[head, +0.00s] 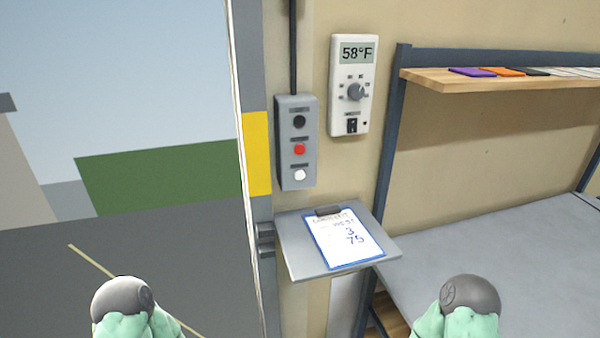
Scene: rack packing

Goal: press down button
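A grey button box (296,142) is mounted on the wall beside the open doorway. It has a black button (299,122) at the top, a red button (299,149) in the middle and a white button (299,175) at the bottom. The small labels above the buttons are too small to read, so I cannot tell which one is marked down. Neither of my grippers is in view. Only rounded grey and green parts of my arms show at the bottom left and bottom right, well below the box. Nothing touches the buttons.
A thermostat (353,85) reading 58°F hangs right of the box. Below, a small grey shelf (294,262) holds a clipboard (340,238). A wooden shelf (500,82) and a grey worktop (490,240) are at the right. The doorway at the left opens outside.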

